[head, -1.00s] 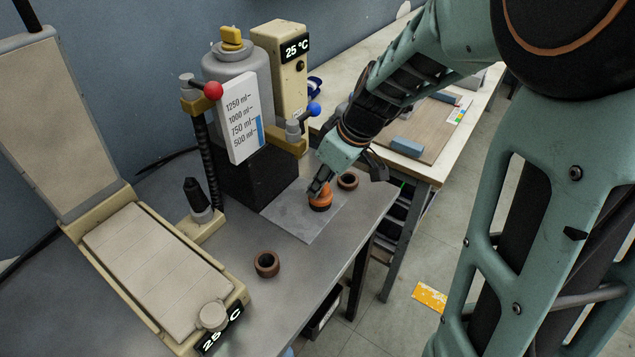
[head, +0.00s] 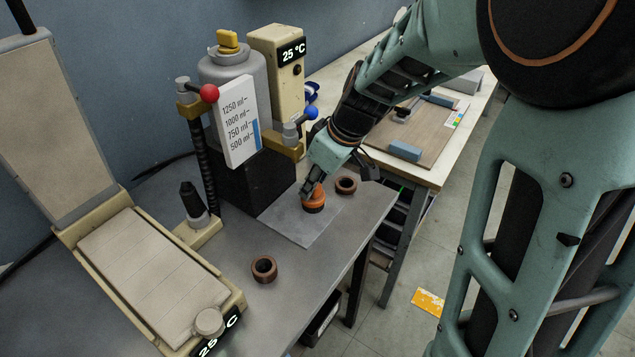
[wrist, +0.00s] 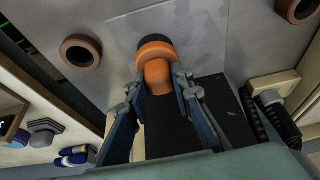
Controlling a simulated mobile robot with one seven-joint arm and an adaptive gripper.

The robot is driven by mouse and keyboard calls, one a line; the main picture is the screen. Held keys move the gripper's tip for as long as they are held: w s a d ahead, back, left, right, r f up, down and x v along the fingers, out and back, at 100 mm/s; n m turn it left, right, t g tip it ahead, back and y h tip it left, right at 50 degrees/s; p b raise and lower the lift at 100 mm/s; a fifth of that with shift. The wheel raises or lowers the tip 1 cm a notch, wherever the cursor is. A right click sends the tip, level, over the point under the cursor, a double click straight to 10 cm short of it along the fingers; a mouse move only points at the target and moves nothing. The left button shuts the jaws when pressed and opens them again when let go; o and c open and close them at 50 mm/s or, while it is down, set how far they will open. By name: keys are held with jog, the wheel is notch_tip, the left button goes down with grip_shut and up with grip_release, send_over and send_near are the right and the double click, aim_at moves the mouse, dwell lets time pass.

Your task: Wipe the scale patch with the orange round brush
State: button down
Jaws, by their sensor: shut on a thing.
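The orange round brush (head: 314,198) stands at the upper right part of the pale grey scale patch (head: 296,230) in the head view. My gripper (head: 307,187) is shut on it from above. In the wrist view, the brush (wrist: 156,63) sits between the two fingers of my gripper (wrist: 157,88), with its dark bristle end towards the mottled patch (wrist: 200,35). The bristles appear to be at the patch surface, but the contact itself is hidden.
Two brown rings stand near the patch, one behind it to the right (head: 346,185) and one in front to the left (head: 264,269). A boiler with a red-knobbed lever (head: 209,93) and a blue-knobbed lever (head: 311,112) stands behind. The press (head: 150,270) is at left.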

jog(key=shift+s+d+b, duration=0.8)
jog(key=shift+s+d, duration=0.1)
jog(key=shift+d, duration=0.25)
jog(key=shift+r, duration=0.1)
notch_tip(320, 180, up, 6)
jog(key=p, duration=0.3)
jog(key=shift+p, duration=0.35)
jog(key=shift+a, duration=0.1)
